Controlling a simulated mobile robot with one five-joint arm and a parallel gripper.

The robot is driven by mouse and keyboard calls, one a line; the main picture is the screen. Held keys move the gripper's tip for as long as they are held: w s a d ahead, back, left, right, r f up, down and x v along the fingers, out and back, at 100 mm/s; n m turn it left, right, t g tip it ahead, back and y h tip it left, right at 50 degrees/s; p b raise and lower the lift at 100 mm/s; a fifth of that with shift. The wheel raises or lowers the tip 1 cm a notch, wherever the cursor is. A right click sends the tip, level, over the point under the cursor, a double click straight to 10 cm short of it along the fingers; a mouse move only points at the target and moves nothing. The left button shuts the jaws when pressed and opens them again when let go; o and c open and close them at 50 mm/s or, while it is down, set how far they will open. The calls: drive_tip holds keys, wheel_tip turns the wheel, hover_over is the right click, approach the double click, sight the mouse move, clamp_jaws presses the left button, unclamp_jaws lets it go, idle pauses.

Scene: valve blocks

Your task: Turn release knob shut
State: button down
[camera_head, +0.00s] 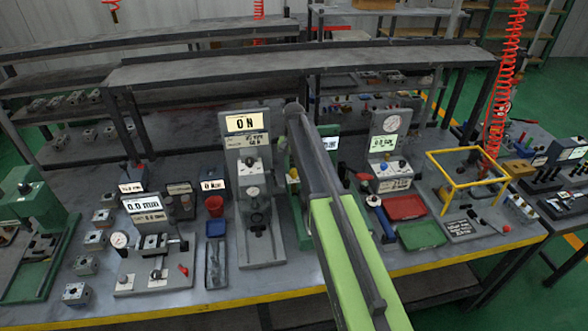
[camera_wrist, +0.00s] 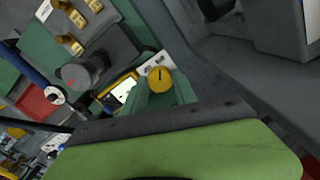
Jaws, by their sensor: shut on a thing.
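A yellow round knob (camera_wrist: 160,78) with a dark line on its face sits on a green block in the wrist view. I cannot tell for sure whether it is the release knob, or whether the line marks open or shut. In the head view a green device (camera_head: 326,131) stands mostly hidden behind my arm, with a small yellow part (camera_head: 293,173) beside the arm. My arm's green and dark links cross in front of it. My gripper's fingers show in neither view, so their contact with any knob is hidden.
A grey test stand (camera_head: 249,170) is just left of my arm; another stand (camera_head: 388,148) is to its right. A red tray (camera_head: 404,207), a green tray (camera_head: 422,235) and a yellow frame (camera_head: 466,180) lie further right. The bench is crowded.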

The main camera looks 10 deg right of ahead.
drive_tip(key=shift+n, duration=0.4)
drive_tip(key=n, duration=0.5)
drive_tip(key=shift+n, duration=0.4)
drive_tip(key=n, duration=0.5)
drive_tip(key=shift+n, duration=0.3)
drive_tip(key=c, duration=1)
unclamp_jaws()
